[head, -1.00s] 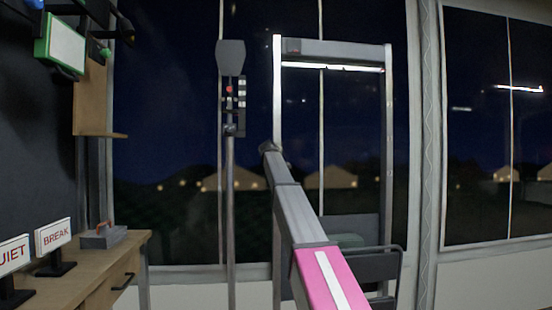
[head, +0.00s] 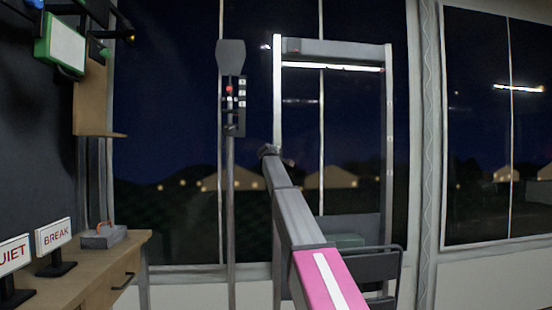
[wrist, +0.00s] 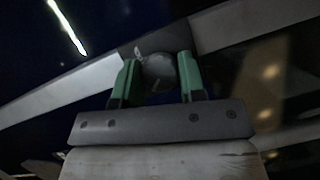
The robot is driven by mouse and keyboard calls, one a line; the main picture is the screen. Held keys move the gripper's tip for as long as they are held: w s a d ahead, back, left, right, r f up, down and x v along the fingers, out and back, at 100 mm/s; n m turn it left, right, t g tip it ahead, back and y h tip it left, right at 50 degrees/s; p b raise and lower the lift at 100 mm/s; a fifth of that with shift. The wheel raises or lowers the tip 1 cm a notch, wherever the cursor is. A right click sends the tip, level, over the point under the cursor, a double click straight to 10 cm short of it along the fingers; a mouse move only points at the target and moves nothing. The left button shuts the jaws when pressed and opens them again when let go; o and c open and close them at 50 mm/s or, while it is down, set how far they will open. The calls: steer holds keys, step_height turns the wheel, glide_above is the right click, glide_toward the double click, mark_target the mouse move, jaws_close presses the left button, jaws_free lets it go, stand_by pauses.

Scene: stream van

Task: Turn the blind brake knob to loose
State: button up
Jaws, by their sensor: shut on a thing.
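A round dark grey knob (wrist: 158,73) sits on a dark block on a pale metal bar in the wrist view. A small pale mark shows at its upper left edge. My gripper (wrist: 157,65) has its two green fingers on either side of the knob, shut on it. In the head view my gripper (head: 270,152) is at the left post of a grey frame (head: 332,48). The knob is hidden there behind my arm. I cannot read any loose or tight label.
A stand with a button panel (head: 234,92) rises just left of my arm. A desk at the left holds a BREAK sign (head: 54,237), a QUIET sign (head: 12,256) and a grey box with a red handle (head: 103,238). A dark railed object (head: 365,255) stands right of my arm.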

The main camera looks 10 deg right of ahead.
steer(key=o, duration=0.9)
steer(key=v, duration=1)
steer(key=shift+s+a, duration=0.15)
steer(key=shift+s, duration=0.25)
steer(key=s+d+f+m+g+y, duration=0.1)
steer(key=s+d+f+m+g, duration=0.3)
steer(key=f, duration=1.2)
steer(key=s+a+f+g+y, duration=0.1)
steer(key=s+f, duration=0.5)
steer(key=f, duration=0.9)
steer(key=s+d+f+m+g+y, duration=0.1)
steer(key=s+d+f+g, duration=0.3)
steer(key=f, duration=1.2)
steer(key=s+f+m+g+y, duration=0.1)
steer(key=s+f+m+g, duration=0.1)
steer(key=s+f, duration=0.7)
steer(key=s+a+f+m+g+y, duration=0.1)
steer(key=s+f+m+g, duration=0.1)
steer(key=s+f, duration=0.6)
steer(key=s+a+f+m+g+y, duration=0.1)
steer(key=s+f+m+g, duration=0.1)
steer(key=s+f, duration=0.7)
steer(key=shift+s+a+f+g, duration=0.1)
steer(key=shift+s+f+g, duration=0.1)
steer(key=shift+s, duration=1.55)
steer(key=shift+s+a+f+g, duration=0.1)
steer(key=shift+s+a+g, duration=0.1)
steer(key=shift+s, duration=1.6)
